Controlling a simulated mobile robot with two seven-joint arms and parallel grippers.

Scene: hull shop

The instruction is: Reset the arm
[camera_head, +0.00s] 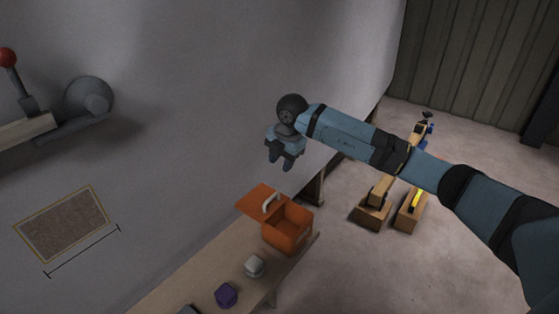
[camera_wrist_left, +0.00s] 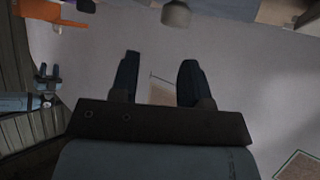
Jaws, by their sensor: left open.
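My right arm reaches in from the right in the head view. Its gripper (camera_head: 281,162) hangs in the air in front of the grey wall, above the orange box, with its two fingers apart and nothing between them. It also shows small at the left of the left wrist view (camera_wrist_left: 48,72). My left gripper (camera_wrist_left: 158,72) shows only in the left wrist view. Its two dark fingers are wide apart and nothing is held between them. My left arm is outside the head view.
An orange box (camera_head: 286,237) with its lid open stands on a wooden bench (camera_head: 196,287). A pale object (camera_head: 254,266) and a purple object (camera_head: 226,295) lie beside it. A red-knobbed lever (camera_head: 8,58) is at the left wall. Wooden blocks (camera_head: 372,215) stand on open floor.

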